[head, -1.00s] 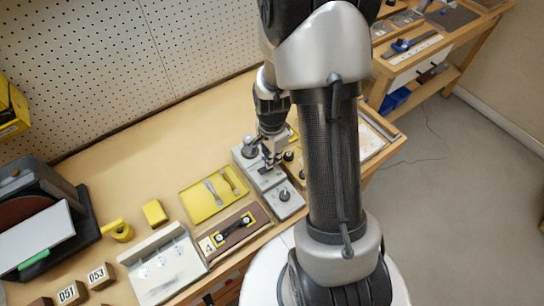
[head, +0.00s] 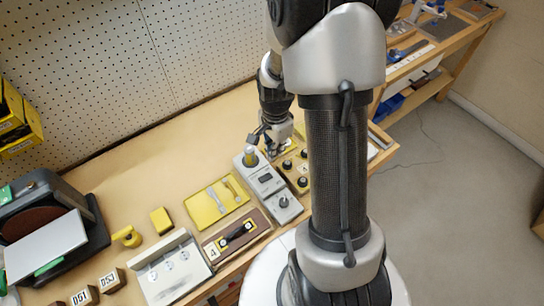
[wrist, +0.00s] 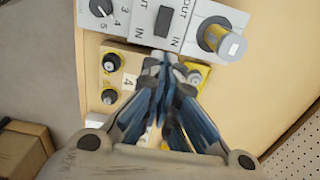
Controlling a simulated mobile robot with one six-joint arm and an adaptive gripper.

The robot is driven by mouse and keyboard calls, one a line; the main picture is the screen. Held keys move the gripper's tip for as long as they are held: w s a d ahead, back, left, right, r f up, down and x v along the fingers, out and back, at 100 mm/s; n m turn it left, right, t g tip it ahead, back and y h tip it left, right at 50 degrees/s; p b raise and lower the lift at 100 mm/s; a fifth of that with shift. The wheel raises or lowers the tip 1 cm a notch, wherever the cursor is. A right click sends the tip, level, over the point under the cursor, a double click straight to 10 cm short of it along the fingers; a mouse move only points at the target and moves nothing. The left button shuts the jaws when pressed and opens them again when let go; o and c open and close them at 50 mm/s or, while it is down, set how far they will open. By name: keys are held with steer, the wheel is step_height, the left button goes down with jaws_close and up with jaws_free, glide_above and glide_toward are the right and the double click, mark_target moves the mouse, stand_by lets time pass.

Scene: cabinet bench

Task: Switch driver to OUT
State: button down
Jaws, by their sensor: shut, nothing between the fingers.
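A grey control box (head: 268,187) stands on the bench left of my gripper in the head view. In the wrist view the box (wrist: 215,10) lies at the top, with a black switch (wrist: 163,21) between OUT and IN labels. Which way the switch is set, I cannot tell. A yellow-and-grey knob (wrist: 221,38) is right of it and a black numbered knob (wrist: 100,6) left of it. My gripper (wrist: 166,62) is shut and empty, its tips below the box edge in the wrist view, apart from the switch. It also shows in the head view (head: 270,150).
A tan panel with black knobs (head: 302,181) sits right of the box; its knob (wrist: 111,62) is near my fingers. A yellow tray (head: 207,213) and a brown fixture marked 4 (head: 222,246) lie left. A pegboard (head: 160,60) stands behind.

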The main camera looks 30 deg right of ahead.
step_height(320, 180, up, 7)
steer(key=d+p, duration=0.1)
steer(key=shift+d+f+p, duration=0.15)
steer(key=shift+d+p, duration=0.1)
steer(key=shift+p, duration=0.05)
steer(key=s+a+r+n+t, duration=0.2)
steer(key=s+a+r+n, duration=0.2)
steer(key=a+r+n, duration=0.6)
steer(key=s+a+r+n+t, duration=0.1)
steer(key=s+a+r+n, duration=0.1)
steer(key=s+r+n, duration=0.1)
steer(key=s+a+r+n+t, duration=0.1)
steer(key=s+a+r+n, duration=0.2)
steer(key=s, duration=0.4)
step_height(320, 180, up, 2)
steer(key=shift+s+a+r+n+t+b, duration=0.1)
steer(key=shift+s+a+n+t+b, duration=0.3)
steer(key=shift+n, duration=0.4)
steer(key=shift+w+d, duration=0.1)
steer(key=shift+d, duration=0.05)
